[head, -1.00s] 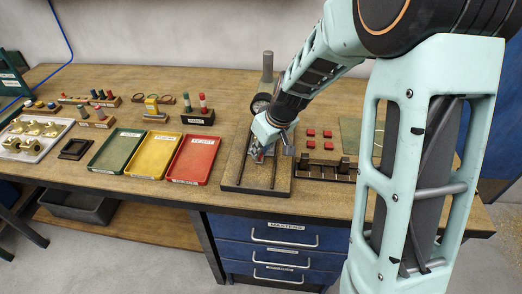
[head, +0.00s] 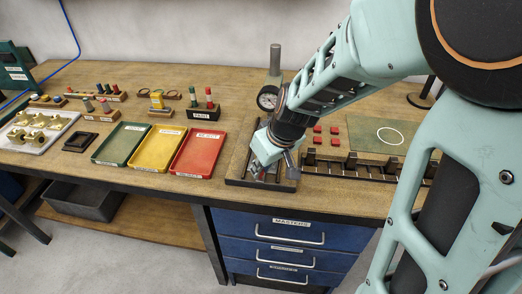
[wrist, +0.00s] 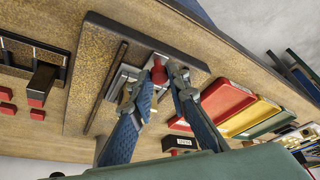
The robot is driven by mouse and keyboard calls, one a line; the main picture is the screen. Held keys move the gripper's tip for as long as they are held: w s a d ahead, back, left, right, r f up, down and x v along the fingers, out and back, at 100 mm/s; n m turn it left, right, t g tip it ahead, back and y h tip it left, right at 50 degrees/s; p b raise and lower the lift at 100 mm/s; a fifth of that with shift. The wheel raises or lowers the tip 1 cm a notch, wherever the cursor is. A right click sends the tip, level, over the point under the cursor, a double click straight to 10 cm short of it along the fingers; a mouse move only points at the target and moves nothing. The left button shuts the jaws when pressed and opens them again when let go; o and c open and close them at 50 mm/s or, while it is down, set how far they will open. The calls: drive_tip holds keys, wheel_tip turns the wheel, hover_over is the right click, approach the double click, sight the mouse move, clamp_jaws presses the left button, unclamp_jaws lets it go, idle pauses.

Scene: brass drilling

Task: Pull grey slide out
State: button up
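The grey slide (wrist: 128,75) is a pale grey plate near the front end of a dark-railed drilling fixture (head: 240,165). A red knob (wrist: 158,72) stands at its front end. My gripper (wrist: 163,80) reaches down over the slide, with one fingertip on each side of the knob. The fingers appear shut on the knob, though the contact is partly hidden. In the head view my gripper (head: 258,172) hides most of the slide. A small brass-coloured part (wrist: 127,93) shows beside the left finger.
Red (head: 197,170), yellow (head: 158,150) and green (head: 122,142) trays lie left of the fixture. The bench's front edge is close.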

drive_tip(key=o, duration=0.5)
drive_tip(key=shift+s, duration=0.35)
drive_tip(key=shift+c, duration=0.2)
drive_tip(key=shift+w, duration=0.1)
drive_tip(key=shift+r, duration=0.4)
drive_tip(key=v, duration=0.7)
drive_tip(key=shift+r, duration=0.25)
drive_tip(key=shift+f, duration=0.1)
